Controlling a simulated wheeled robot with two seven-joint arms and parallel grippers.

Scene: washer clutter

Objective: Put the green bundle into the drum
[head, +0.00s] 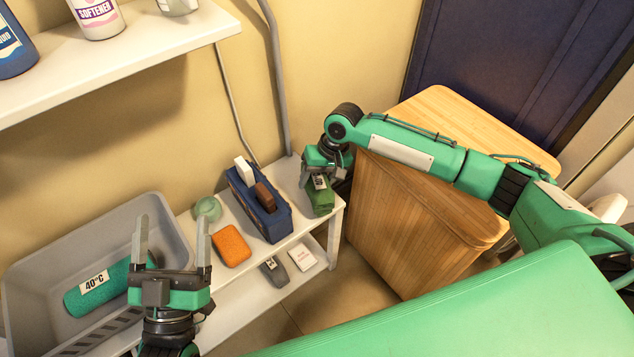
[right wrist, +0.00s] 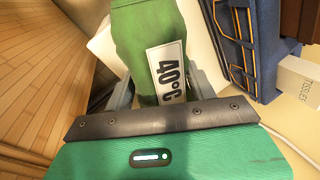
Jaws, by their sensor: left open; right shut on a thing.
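The green bundle (head: 320,200) is a rolled dark green cloth with a white 40°C label, at the right end of the white bench. My right gripper (head: 320,178) is shut on it from above. In the right wrist view the bundle (right wrist: 135,40) sits between the two grey fingers, its label facing the camera. Whether it still touches the bench is unclear. My left gripper (head: 172,232) is open and empty over the near side of the grey basket. A teal bundle (head: 75,300), also labelled 40°C, lies in that basket. I see no drum in either view.
The grey basket (head: 150,205) stands at the left. A blue caddy (head: 270,222) with a white box and brown brush stands left of the green bundle. An orange sponge (head: 231,246) and small green item (head: 208,208) are nearby. A wooden cabinet (head: 410,220) stands right of the bench.

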